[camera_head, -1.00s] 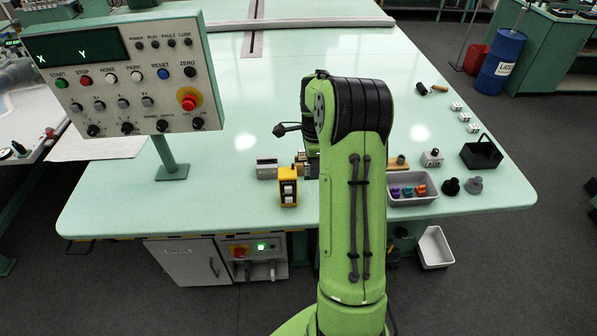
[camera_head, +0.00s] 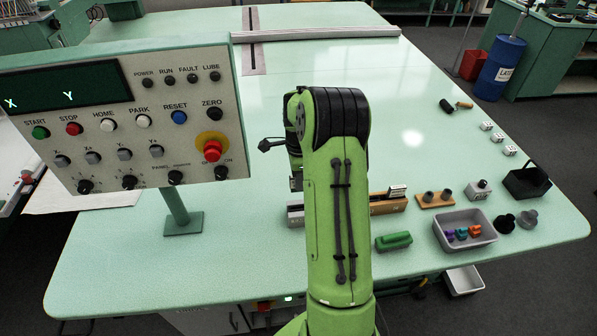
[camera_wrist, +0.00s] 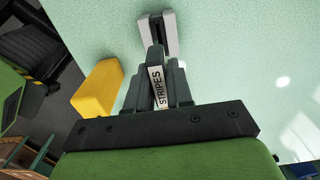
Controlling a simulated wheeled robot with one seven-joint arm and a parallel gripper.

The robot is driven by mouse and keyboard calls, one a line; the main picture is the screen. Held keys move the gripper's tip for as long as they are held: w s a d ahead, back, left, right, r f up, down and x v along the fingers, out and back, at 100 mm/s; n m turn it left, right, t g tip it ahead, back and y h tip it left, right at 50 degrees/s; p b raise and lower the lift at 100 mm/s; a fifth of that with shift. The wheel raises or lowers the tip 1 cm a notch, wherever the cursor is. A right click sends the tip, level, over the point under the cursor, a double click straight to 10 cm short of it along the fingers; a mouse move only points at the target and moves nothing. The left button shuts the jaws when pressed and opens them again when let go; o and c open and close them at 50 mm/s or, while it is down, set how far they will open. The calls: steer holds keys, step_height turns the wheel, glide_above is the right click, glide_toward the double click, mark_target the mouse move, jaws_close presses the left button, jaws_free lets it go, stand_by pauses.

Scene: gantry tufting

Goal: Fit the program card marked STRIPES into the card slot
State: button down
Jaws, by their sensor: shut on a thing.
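The STRIPES card (camera_wrist: 158,88) is a white card with black lettering, clamped between the dark fingers of my gripper (camera_wrist: 158,75) in the wrist view. Beyond the fingertips is a light grey block with a dark slot (camera_wrist: 170,32), the card slot. The fingers overlap its near end in the picture, so I cannot tell whether the card touches it or is in the slot. In the head view, part of the grey block (camera_head: 295,213) shows left of my arm. The gripper and card are hidden behind my arm there.
A yellow block (camera_wrist: 97,88) stands left of the gripper in the wrist view. A control panel (camera_head: 130,120) stands on the left. A wooden rack (camera_head: 388,205), a green piece (camera_head: 394,241) and a grey tray (camera_head: 465,243) are to the right. The table's middle is clear.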

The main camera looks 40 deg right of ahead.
steer(key=shift+s+f, duration=0.15)
steer(key=shift+f, duration=0.6)
steer(key=shift+f+b, duration=0.3)
steer(key=shift+b, duration=0.1)
steer(key=shift+f+b, duration=1.65)
steer(key=shift+f, duration=0.55)
steer(key=shift+f+b, duration=1.15)
steer(key=shift+f, duration=0.4)
steer(key=c, duration=0.9)
jaws_free()
steer(key=shift+c, duration=0.2)
step_height(320, 180, up, 16)
steer(key=p, duration=0.3)
steer(key=shift+f, duration=0.1)
